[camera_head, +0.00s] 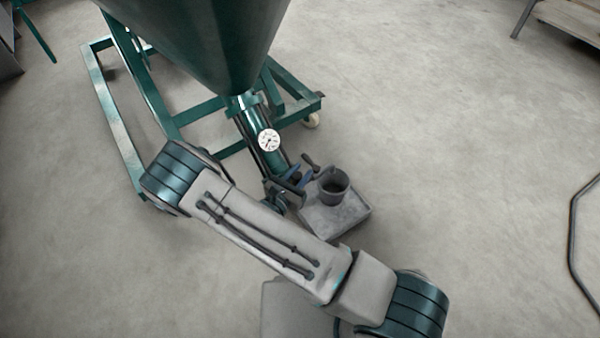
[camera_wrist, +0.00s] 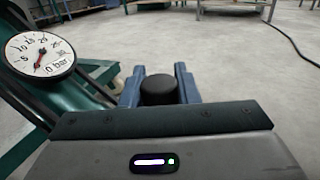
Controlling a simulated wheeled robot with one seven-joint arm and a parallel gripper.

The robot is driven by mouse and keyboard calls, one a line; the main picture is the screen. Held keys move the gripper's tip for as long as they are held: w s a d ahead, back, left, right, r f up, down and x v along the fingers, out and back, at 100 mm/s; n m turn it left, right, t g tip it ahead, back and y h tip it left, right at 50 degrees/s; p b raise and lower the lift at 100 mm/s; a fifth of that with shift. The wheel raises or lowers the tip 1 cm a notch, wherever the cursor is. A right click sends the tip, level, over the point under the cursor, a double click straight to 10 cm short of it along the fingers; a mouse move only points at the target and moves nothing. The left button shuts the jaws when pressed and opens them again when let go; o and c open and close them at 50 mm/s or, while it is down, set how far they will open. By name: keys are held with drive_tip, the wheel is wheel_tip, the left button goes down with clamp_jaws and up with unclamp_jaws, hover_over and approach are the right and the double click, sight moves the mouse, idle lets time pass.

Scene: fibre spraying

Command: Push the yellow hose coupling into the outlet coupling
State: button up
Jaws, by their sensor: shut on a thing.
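My gripper (camera_wrist: 159,84) has blue fingers and is shut on a dark, round-ended thing (camera_wrist: 158,91), which shows between the fingers in the wrist view. In the head view its blue fingers show small, by the lower end of the green pipe (camera_head: 247,128) under the hopper. No yellow shows in either view, so I cannot tell whether the held thing is the hose coupling.
A round pressure gauge (camera_head: 269,140) sits on the pipe, below the green hopper (camera_head: 205,40) and its frame (camera_head: 113,110). A dark hose (camera_head: 573,235) lies far right; floor between is clear.

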drive_tip(key=shift+f, duration=0.4)
drive_tip(key=o, duration=1.1)
drive_tip(key=shift+o, duration=0.2)
drive_tip(key=p+v, duration=0.3)
drive_tip(key=v, duration=1)
drive_tip(key=shift+s+a, duration=0.25)
drive_tip(key=shift+s, duration=0.1)
drive_tip(key=shift+r, duration=0.15)
